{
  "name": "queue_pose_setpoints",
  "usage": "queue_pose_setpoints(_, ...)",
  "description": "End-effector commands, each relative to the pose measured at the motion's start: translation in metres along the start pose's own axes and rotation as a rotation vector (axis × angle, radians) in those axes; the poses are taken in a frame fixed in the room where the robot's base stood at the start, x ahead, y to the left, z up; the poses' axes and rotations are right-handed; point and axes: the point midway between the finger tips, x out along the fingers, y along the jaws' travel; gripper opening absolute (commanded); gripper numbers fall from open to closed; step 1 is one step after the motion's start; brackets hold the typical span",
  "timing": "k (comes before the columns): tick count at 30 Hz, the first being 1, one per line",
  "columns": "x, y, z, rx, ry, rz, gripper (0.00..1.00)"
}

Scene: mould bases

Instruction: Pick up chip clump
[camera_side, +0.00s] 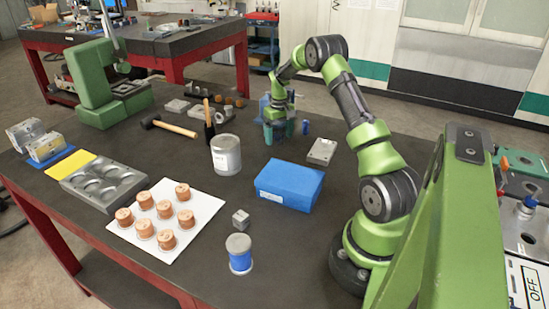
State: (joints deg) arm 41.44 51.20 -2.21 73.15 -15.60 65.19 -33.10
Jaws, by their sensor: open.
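I cannot make out a chip clump with certainty. The nearest match is a small grey, blocky lump (241,219) on the dark bench top, between the blue box and the blue-banded spool. My gripper (278,125) points down at the back of the bench, far behind this lump and well apart from it. It is open. Blue and teal shapes crowd around its fingertips, so I cannot tell fingers from things behind them, or whether it touches anything.
A blue box (289,185), a grey can (226,155) and a blue-banded spool (239,253) stand around the lump. A white sheet (203,207) carries several copper-coloured cylinders. A grey mould block (105,182) and a hammer (176,127) lie left. Bare bench top shows between them.

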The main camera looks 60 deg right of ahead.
Motion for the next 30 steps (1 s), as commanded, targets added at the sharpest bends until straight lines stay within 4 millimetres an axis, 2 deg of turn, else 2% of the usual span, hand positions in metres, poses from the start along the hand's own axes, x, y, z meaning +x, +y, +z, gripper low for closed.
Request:
queue_pose_setpoints(2, 0.0, 0.0, 0.0, 0.0, 0.0, 0.0, 0.78)
queue_pose_setpoints(13, -0.001, 0.0, 0.0, 0.0, 0.0, 0.001, 0.21)
queue_pose_setpoints(23, -0.004, 0.0, 0.0, 0.0, 0.001, 0.001, 0.2)
queue_pose_setpoints(26, -0.01, 0.0, -0.001, -0.001, 0.002, 0.002, 0.2)
queue_pose_setpoints(30, -0.029, 0.0, -0.001, -0.001, 0.003, 0.003, 0.2)
